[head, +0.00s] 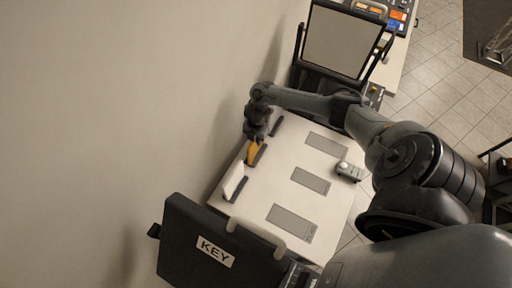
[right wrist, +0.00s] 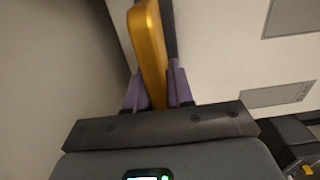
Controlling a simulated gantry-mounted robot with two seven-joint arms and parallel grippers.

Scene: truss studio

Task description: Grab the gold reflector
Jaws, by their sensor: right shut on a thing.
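The gold reflector (head: 253,152) is a flat gold panel standing at the left edge of the white table (head: 255,195), at a dark holder. My right gripper (head: 255,136) reaches down over it from the far side. In the right wrist view the gold reflector (right wrist: 149,45) stands edge-on between the purple fingertips of my right gripper (right wrist: 153,90), which is shut on it. Whether the reflector is clear of its holder cannot be told. My left gripper is not in view.
A white reflector (head: 234,182) stands in a holder nearer the black KEY panel (head: 215,247). An empty dark holder (head: 276,126) lies beyond. Grey rectangles (head: 311,181) mark the table, with a small light meter (head: 349,171) at its right edge. A framed panel (head: 340,40) stands behind.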

